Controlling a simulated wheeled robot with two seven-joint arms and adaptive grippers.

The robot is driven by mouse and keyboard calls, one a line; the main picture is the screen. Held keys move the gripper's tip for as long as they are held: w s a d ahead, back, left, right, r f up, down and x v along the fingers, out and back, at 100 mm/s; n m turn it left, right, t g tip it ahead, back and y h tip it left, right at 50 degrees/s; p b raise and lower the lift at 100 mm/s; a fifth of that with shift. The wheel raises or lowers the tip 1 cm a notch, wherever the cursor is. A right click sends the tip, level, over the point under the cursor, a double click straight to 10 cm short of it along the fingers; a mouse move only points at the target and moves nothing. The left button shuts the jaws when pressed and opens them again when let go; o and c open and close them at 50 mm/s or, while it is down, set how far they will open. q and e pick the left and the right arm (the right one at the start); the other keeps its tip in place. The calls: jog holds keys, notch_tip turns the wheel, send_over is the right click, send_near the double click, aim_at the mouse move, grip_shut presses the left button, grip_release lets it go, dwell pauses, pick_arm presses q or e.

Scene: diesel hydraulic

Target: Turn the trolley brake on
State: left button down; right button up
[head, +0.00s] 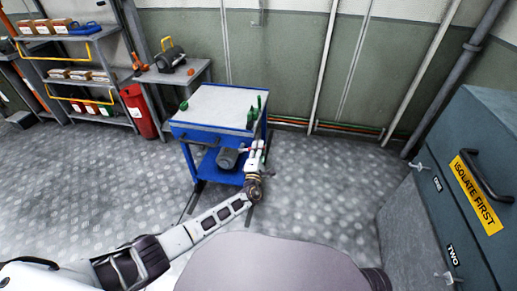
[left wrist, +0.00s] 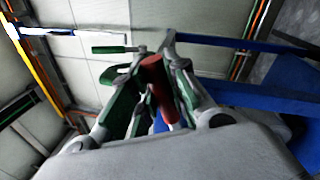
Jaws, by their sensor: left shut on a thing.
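The blue trolley (head: 182,131) with a pale grey top stands on the floor in the middle of the head view. My left arm reaches to its front right corner. My left gripper (head: 256,150) is there, just below the top. In the left wrist view, my left gripper (left wrist: 158,75) is shut on a red handle (left wrist: 155,78), which appears to be the trolley brake lever. The handle lies between the fingers, and its lower part is partly hidden. A small bit of red shows beside the gripper in the head view. My right gripper is not in view.
Green-handled tools stand on the trolley top, and a dark motor (head: 228,158) sits on its lower shelf. A workbench (head: 170,77) and shelves stand behind left, with a red bin (head: 139,111). A grey-blue cabinet (head: 440,215) stands at right. Floor between is clear.

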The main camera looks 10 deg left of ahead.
pick_arm(q)
jog(key=shift+f, duration=0.15)
jog(key=c, duration=1.4)
grip_release()
jog(key=shift+o, duration=0.2)
jog(key=s+f, duration=0.2)
jog(key=s, duration=0.9)
jog(key=shift+s+d, duration=0.2)
jog(key=shift+s, duration=0.2)
